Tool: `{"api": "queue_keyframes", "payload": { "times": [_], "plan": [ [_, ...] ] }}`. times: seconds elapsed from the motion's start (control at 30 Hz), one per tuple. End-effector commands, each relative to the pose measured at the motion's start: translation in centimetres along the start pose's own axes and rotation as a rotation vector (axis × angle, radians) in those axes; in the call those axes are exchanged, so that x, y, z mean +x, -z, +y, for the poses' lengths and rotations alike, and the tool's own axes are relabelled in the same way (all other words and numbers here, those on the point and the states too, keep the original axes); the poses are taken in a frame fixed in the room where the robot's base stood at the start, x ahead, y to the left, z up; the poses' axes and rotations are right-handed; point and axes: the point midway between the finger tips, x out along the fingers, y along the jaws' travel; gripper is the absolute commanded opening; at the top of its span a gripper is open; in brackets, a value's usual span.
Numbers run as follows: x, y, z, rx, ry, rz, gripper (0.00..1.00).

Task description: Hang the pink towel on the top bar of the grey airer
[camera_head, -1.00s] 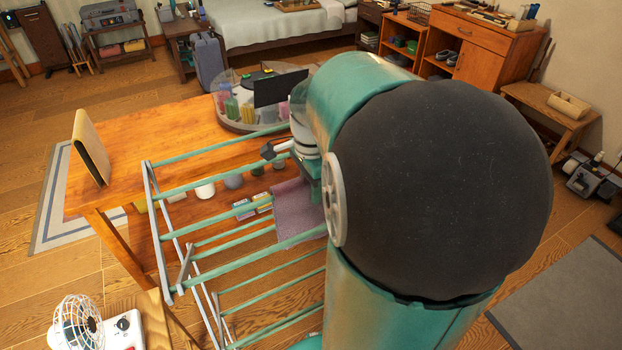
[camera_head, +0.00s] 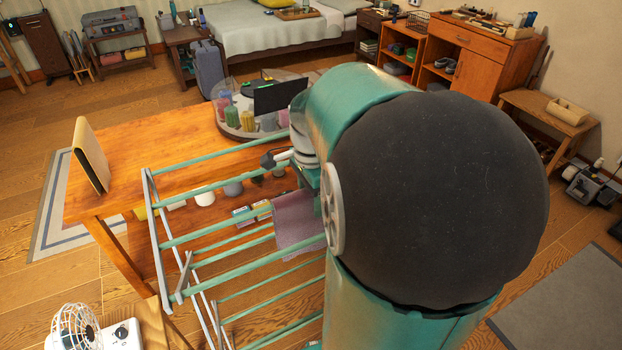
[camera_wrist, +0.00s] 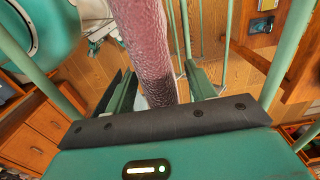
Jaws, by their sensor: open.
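The pink towel (camera_head: 298,222) is at the grey airer (camera_head: 158,232), among its upper green bars and close to my arm in the head view. Its top edge lines up with one bar and its cloth hangs down in front of a lower one. My arm hides its right side. In the wrist view the towel (camera_wrist: 143,38) runs as a narrow, wrinkled strip down between the fingers of my gripper (camera_wrist: 160,90), which are apart. Whether the cloth touches a finger I cannot tell. Green bars pass on both sides of the gripper.
A wooden table (camera_head: 150,160) stands just behind the airer, with an upright board (camera_head: 90,155) and a clear round container (camera_head: 238,118). A white fan (camera_head: 75,328) stands at the lower left.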

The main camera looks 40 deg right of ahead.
Motion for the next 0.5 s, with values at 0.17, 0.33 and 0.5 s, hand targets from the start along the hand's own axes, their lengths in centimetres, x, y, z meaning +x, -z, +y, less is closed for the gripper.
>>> {"api": "queue_keyframes", "payload": {
  "times": [0.17, 0.33, 0.5],
  "plan": [
    [-2.7, 0.0, -0.1, 0.000, 0.006, 0.001, 0.55],
    [-6.5, 0.0, -0.1, 0.000, 0.006, 0.002, 0.55],
    [-10.1, 0.0, -0.1, 0.000, 0.004, 0.002, 0.55]
  ]
}}
